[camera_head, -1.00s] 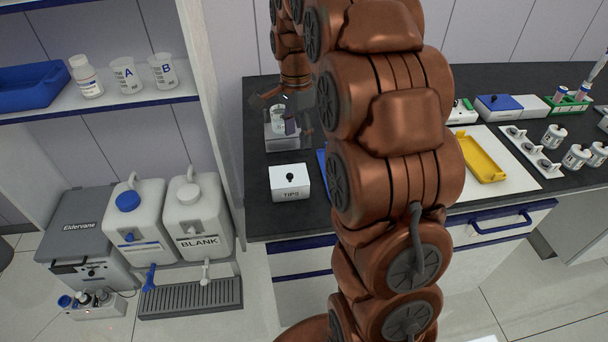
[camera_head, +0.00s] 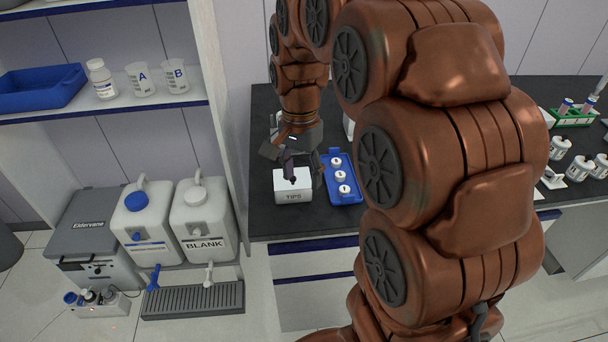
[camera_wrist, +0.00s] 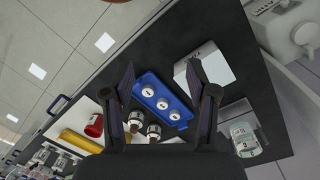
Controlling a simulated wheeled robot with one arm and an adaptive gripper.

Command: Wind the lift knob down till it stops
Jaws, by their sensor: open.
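No lift knob can be made out in either view. In the head view, my gripper (camera_head: 303,166) hangs open above the dark bench, just behind the white TIPS box (camera_head: 293,188). The gripper and forearm cover most of the spot where a small platform with a glass vessel stood in the earlier frame. In the wrist view, my gripper (camera_wrist: 161,70) has its two fingers spread with nothing held between them. A clear labelled vessel (camera_wrist: 243,138) shows right of the right finger; whether it stands on the lift is unclear.
A blue tray (camera_head: 353,199) with three white-capped vials lies right of the TIPS box; it also shows between the fingers in the wrist view (camera_wrist: 145,80). Left of the bench are a shelf (camera_head: 110,111) with beakers and a BLANK canister (camera_head: 203,222). My arm hides the bench's middle.

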